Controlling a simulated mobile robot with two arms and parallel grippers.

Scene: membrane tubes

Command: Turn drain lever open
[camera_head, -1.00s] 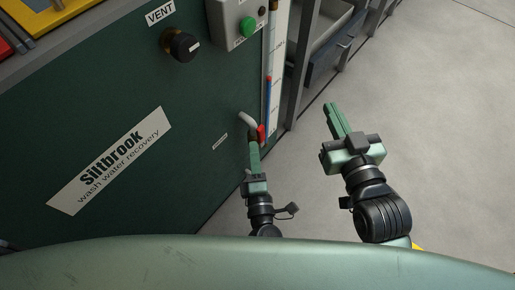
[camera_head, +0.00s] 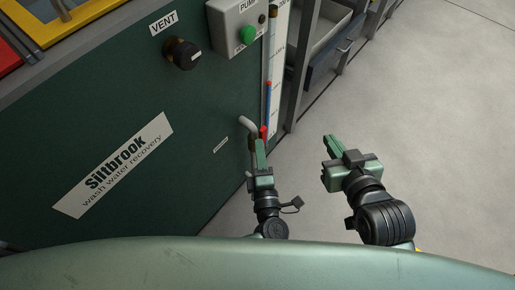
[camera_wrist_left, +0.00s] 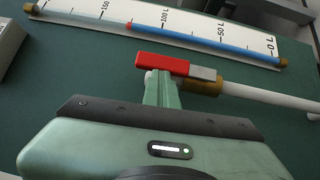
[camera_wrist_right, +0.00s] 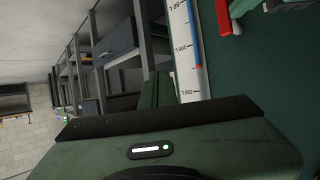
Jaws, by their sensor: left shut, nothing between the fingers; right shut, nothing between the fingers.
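The drain lever (camera_wrist_left: 163,64) is a red handle with a grey end. It sits at a brass valve (camera_wrist_left: 202,87) on a pale pipe (camera_wrist_left: 270,100). In the head view the red lever (camera_head: 263,131) shows low on the green panel, partly hidden by my left gripper. My left gripper (camera_head: 259,143) is shut and empty, its tips right at the lever; in the left wrist view the tips (camera_wrist_left: 163,82) lie just below the red handle. I cannot tell whether they touch. My right gripper (camera_head: 329,140) is shut and empty, out over the floor to the right.
A level gauge (camera_wrist_left: 200,33) with a blue column and red mark runs beside the lever. The vent knob (camera_head: 183,54) and a pump box with a green button (camera_head: 247,35) are higher on the panel. A grey rack (camera_head: 300,60) stands right of it. The floor at right is clear.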

